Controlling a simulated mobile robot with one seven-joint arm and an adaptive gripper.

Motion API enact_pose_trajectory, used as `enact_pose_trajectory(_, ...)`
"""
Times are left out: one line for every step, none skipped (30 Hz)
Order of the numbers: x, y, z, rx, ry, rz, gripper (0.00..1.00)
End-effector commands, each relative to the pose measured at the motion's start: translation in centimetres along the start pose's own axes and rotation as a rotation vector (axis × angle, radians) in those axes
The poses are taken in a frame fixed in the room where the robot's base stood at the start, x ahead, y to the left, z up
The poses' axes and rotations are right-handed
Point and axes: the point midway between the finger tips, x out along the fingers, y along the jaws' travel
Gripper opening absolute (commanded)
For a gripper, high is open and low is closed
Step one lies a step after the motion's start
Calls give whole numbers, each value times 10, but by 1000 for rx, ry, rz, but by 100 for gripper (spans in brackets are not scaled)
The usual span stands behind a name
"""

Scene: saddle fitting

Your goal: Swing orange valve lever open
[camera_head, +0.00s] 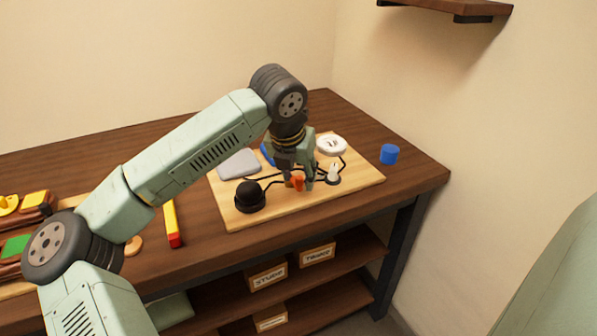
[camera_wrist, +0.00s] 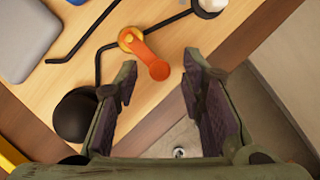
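The orange valve lever (camera_wrist: 147,54) shows in the wrist view, pivoted on a yellow hub (camera_wrist: 130,36) in line with a black pipe on the light wooden board. Its free rounded end points down and right. My gripper (camera_wrist: 158,75) is open, its two fingers apart, and the lever's free end lies between the fingertips in the picture. I cannot tell whether either finger touches it. In the head view the lever (camera_head: 298,183) is a small orange patch at the foot of my gripper (camera_head: 297,183), partly hidden by the fingers.
On the board (camera_head: 237,218) are a black dome (camera_head: 250,196), a grey plate (camera_head: 238,164), a white disc (camera_head: 331,144) and a small white knob (camera_head: 333,172). A blue cylinder (camera_head: 389,154) stands on the table right of the board. A yellow-and-red bar (camera_head: 171,222) lies left.

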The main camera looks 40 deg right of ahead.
Motion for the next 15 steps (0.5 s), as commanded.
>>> enact_pose_trajectory(3,0,0,1,0,-1,37)
enact_pose_trajectory(5,0,0,1,0,-1,37)
enact_pose_trajectory(7,-1,0,1,-1,-1,37)
enact_pose_trajectory(8,-1,0,1,-1,-1,37)
enact_pose_trajectory(9,-1,0,1,-1,-1,37)
enact_pose_trajectory(10,-1,0,1,-1,-1,37)
enact_pose_trajectory(10,-1,0,1,-1,-1,37)
enact_pose_trajectory(10,0,0,1,-2,-1,37)
enact_pose_trajectory(10,0,0,1,-2,-1,37)
enact_pose_trajectory(10,0,0,1,-2,-1,37)
enact_pose_trajectory(10,0,0,1,-1,-1,37)
enact_pose_trajectory(10,0,0,1,-1,-1,37)
enact_pose_trajectory(10,0,0,1,-1,-1,35)
enact_pose_trajectory(10,0,0,1,-1,-1,33)
enact_pose_trajectory(10,0,0,1,-1,-1,30)
